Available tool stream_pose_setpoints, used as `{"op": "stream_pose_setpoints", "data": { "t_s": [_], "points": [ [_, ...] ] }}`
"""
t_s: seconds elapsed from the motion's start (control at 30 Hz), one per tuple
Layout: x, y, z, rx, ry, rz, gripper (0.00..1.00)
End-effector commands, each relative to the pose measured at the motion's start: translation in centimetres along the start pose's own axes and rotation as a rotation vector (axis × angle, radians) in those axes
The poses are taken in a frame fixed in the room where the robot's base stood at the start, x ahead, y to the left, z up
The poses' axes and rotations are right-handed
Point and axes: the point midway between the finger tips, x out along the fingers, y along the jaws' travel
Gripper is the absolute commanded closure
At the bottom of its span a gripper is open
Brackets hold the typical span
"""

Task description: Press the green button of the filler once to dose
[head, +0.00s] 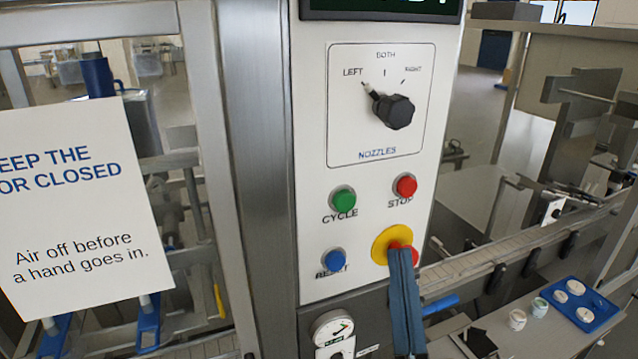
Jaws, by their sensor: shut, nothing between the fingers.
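The filler's green button (342,199), marked CYCLE, is on the left of the white control panel (310,120). It is fully visible, with nothing in front of it. A red STOP button (405,186) is to its right, and a blue RESET button (334,260) is below it. The black NOZZLES knob (394,111) is above, its pointer toward LEFT.
A long blue-grey strap-like shape (404,300) partly covers the red button on the yellow disc (383,243); I cannot tell what it is. A blue tray (575,293) with round pots is lower right. A paper sign (75,205) is at left.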

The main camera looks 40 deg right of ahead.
Motion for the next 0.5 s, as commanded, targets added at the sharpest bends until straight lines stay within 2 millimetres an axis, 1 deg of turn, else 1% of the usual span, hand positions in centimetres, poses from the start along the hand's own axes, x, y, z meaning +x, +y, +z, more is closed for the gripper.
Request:
{"op": "stream_pose_setpoints", "data": {
  "t_s": [0.33, 0.5],
  "points": [
    [0.1, -0.1, 0.1, 0.001, 0.001, 0.000, 1.00],
    [1.0, -0.8, 0.8, 0.001, 0.003, 0.002, 1.00]
  ]
}}
